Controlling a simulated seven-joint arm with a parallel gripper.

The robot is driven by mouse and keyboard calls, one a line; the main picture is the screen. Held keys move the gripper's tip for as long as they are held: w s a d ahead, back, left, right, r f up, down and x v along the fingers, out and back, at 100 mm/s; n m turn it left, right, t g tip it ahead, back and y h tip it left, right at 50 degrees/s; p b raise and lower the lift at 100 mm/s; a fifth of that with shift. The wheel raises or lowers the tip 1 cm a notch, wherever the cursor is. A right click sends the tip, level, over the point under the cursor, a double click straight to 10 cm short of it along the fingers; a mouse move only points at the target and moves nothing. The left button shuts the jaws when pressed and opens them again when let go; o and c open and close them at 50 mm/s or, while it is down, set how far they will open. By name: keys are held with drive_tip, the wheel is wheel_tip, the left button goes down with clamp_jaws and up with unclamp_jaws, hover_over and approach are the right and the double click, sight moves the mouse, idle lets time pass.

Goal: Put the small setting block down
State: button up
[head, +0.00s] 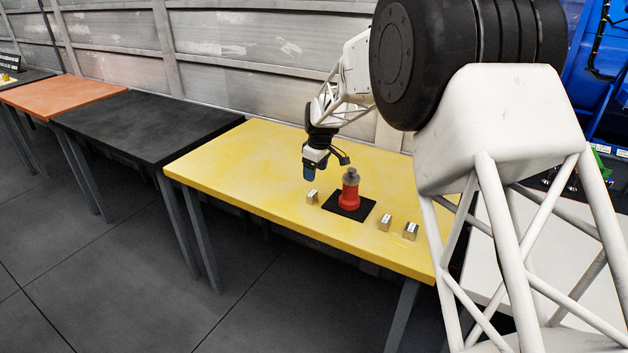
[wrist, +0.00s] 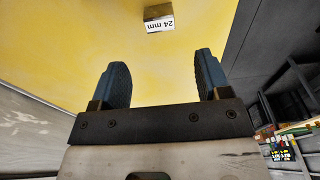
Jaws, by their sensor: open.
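My gripper (head: 310,174) is open and empty above the yellow table. The wrist view shows its two blue fingers (wrist: 162,72) wide apart with nothing between them. A small metal setting block (head: 312,197) rests on the table just below the gripper, left of the black mat. In the wrist view this block (wrist: 159,17) reads "24 mm" and lies beyond the fingertips, apart from them. Two more metal blocks, one (head: 385,222) nearer the mat and one (head: 410,231) farther right, stand on the table; their labels are too small to read.
A red cylindrical unit with a grey top (head: 350,192) stands on the black mat (head: 363,212), close to the right of my gripper. The yellow table (head: 240,165) is clear to the left. A black table (head: 150,127) and an orange table (head: 65,97) stand farther left.

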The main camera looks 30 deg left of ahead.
drive_tip(key=shift+d+r, duration=0.1)
drive_tip(key=shift+r, duration=0.75)
idle(0.3)
drive_tip(key=s+d+r+m, duration=0.3)
drive_tip(key=d+r, duration=0.3)
drive_tip(key=d, duration=0.7)
drive_tip(key=s+d+r+m+t, duration=0.1)
drive_tip(key=s+d+r+m, duration=0.4)
drive_tip(key=d, duration=0.8)
drive_tip(key=s+d+r, duration=0.2)
drive_tip(key=d+r, duration=0.4)
drive_tip(key=d, duration=0.6)
drive_tip(key=s+d+r+m+t, duration=0.15)
drive_tip(key=s+d+m, duration=0.45)
drive_tip(key=s+d, duration=1.05)
drive_tip(key=s+d+f+m, duration=0.2)
drive_tip(key=s+d, duration=0.2)
drive_tip(key=s, duration=0.4)
drive_tip(key=s+d+f+m+h, duration=0.1)
drive_tip(key=s+d+f+m, duration=0.1)
drive_tip(key=s+d, duration=0.3)
drive_tip(key=s+f, duration=0.1)
drive_tip(key=s, duration=0.2)
drive_tip(key=shift+d, duration=0.2)
drive_tip(key=shift+h, duration=0.3)
